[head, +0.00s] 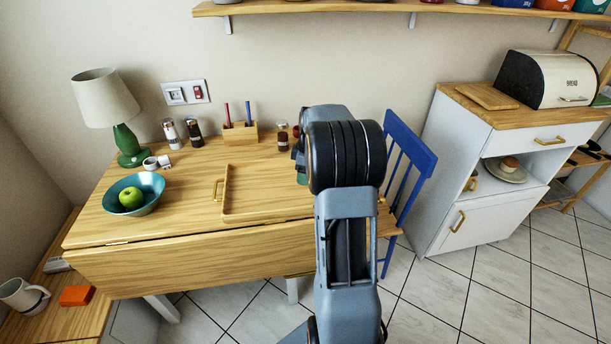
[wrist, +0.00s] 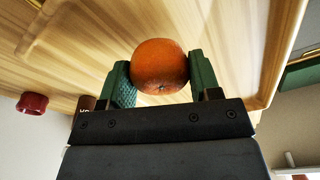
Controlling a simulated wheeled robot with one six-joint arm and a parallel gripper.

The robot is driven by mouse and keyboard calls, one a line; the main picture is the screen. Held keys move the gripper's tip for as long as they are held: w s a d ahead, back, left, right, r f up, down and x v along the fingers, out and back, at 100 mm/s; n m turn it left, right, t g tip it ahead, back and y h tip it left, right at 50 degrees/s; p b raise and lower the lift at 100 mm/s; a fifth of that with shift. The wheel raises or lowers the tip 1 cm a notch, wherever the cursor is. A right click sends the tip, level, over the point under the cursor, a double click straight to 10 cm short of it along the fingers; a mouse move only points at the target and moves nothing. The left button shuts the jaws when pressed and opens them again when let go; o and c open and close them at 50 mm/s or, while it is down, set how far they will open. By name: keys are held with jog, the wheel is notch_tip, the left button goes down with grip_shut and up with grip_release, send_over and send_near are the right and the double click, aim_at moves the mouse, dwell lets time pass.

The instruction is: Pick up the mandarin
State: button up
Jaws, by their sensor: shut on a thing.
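The mandarin (wrist: 160,66) is orange and round. In the wrist view it sits between the two green fingers of my gripper (wrist: 160,82), which is shut on it. The wooden tray or table surface shows behind it. I cannot tell from this view how far the mandarin is from that surface. In the head view my arm hides the mandarin and most of my gripper; only a small bit of green finger (head: 302,178) shows at the left of the arm, over the right part of the table.
A wooden tray (head: 228,214) lies on the drop-leaf table (head: 185,262). A teal bowl (head: 150,203) holds a green apple (head: 131,197). A lamp (head: 125,140), shakers (head: 193,132), a pen holder (head: 240,133) and a dark jar (head: 282,138) stand behind. A blue chair (head: 410,150) is at the right.

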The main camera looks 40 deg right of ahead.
jog(key=s+a+r+p, duration=0.2)
jog(key=s+a+r, duration=0.5)
jog(key=a+r, duration=0.4)
jog(key=w+a+r+p, duration=0.3)
jog(key=w+a+p, duration=0.6)
jog(key=w+a, duration=0.55)
jog(key=w+a+f+p, duration=0.3)
jog(key=w+a+p, duration=0.2)
jog(key=a, duration=0.3)
jog(key=w+a+f+p, duration=0.3)
jog(key=w+a+p, duration=0.2)
jog(key=w+a, duration=0.3)
jog(key=shift+a, duration=0.4)
jog(key=shift+f, duration=0.15)
jog(key=shift+f+b, duration=1.55)
jog(key=shift+f, duration=0.75)
